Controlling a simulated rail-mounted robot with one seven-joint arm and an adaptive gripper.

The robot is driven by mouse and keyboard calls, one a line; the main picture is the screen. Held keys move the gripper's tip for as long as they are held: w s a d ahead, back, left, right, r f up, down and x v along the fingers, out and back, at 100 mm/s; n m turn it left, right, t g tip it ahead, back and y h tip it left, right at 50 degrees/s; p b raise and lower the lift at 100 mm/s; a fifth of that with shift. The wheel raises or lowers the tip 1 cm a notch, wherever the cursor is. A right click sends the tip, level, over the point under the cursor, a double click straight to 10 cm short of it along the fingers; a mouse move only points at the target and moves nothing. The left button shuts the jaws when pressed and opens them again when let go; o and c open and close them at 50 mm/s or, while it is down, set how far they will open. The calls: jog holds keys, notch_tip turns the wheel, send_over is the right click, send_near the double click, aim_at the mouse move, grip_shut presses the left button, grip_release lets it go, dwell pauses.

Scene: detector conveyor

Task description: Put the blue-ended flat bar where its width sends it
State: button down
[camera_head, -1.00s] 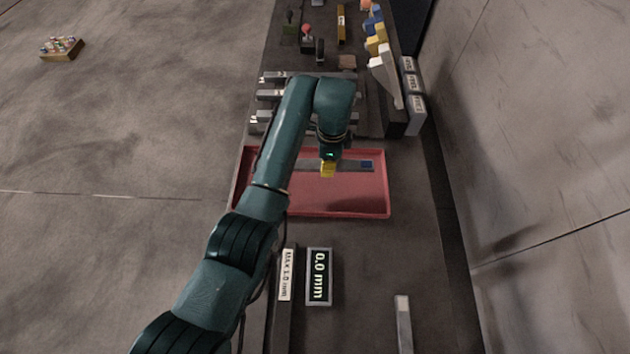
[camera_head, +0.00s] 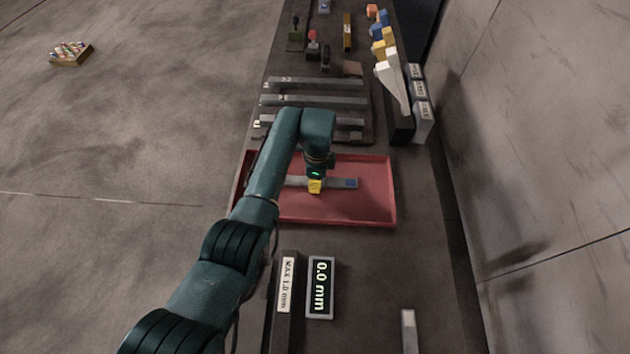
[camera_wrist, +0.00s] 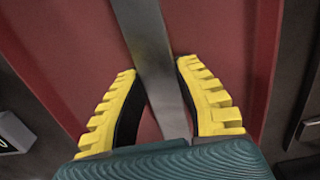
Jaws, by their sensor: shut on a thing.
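The flat bar (camera_head: 335,183) is grey with a blue end that points right in the head view. It is over the red tray (camera_head: 375,215), lying crosswise. I cannot tell how high it is above the tray floor. My gripper (camera_head: 315,188) is shut on the bar near its middle. In the wrist view, the yellow fingers of my gripper (camera_wrist: 158,72) flank the grey bar (camera_wrist: 150,40), which runs between them over the red tray. The bar's left end is partly hidden by my arm. A display (camera_head: 320,287) reads 0.0 mm.
A "MAX 1.0 mm" label (camera_head: 287,285) sits on a dark strip left of the display. Behind the tray is a rack with grey rails (camera_head: 315,101). Labelled grey blocks (camera_head: 421,112) stand at the right edge. A grey upright piece (camera_head: 409,330) is at front right.

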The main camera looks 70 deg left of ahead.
jog(key=shift+w+a+r, duration=0.15)
jog(key=shift+a+r, duration=0.05)
jog(key=shift+r, duration=0.1)
jog(key=shift+f, duration=0.15)
jog(key=c, duration=0.9)
grip_release()
jog(key=shift+d+f, duration=0.1)
jog(key=shift+f, duration=0.05)
notch_tip(320, 180, up, 12)
jog(key=p, duration=0.3)
jog(key=shift+w+d, duration=0.1)
jog(key=shift+w, duration=0.05)
